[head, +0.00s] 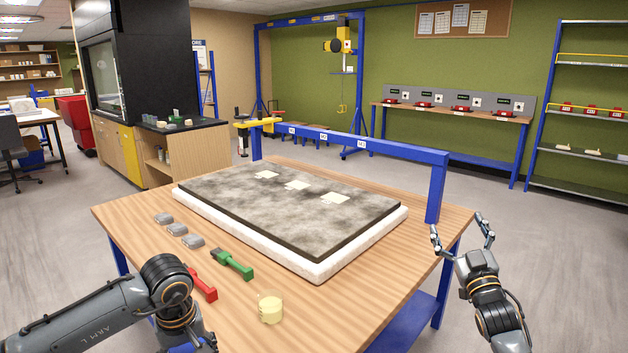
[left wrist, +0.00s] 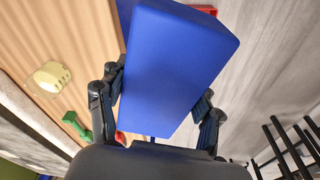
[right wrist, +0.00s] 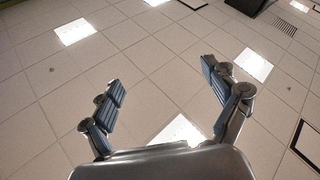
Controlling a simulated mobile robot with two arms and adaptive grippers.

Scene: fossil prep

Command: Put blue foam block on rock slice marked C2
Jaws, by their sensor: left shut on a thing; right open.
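The blue foam block (left wrist: 178,65) fills the middle of the left wrist view. My left gripper (left wrist: 160,92) is shut on it, with fingers on both sides. In the head view my left arm hides most of that gripper; a bit of blue shows at the bottom edge. Three pale pieces (head: 297,185) lie in a row on a dark mottled slab (head: 260,208). Three grey pieces (head: 177,229) lie on the table left of the slab. I cannot read a C2 mark on any of them. My right gripper (head: 462,232) is open and empty, right of the table, fingers up.
A wooden table (head: 130,229) carries the slab on its white base (head: 318,272). A green-handled tool (head: 233,264), a red-handled tool (head: 203,284) and a pale yellow cup (head: 271,308) lie near the front. A blue beam (head: 370,146) spans the back. Bare wood shows at front right.

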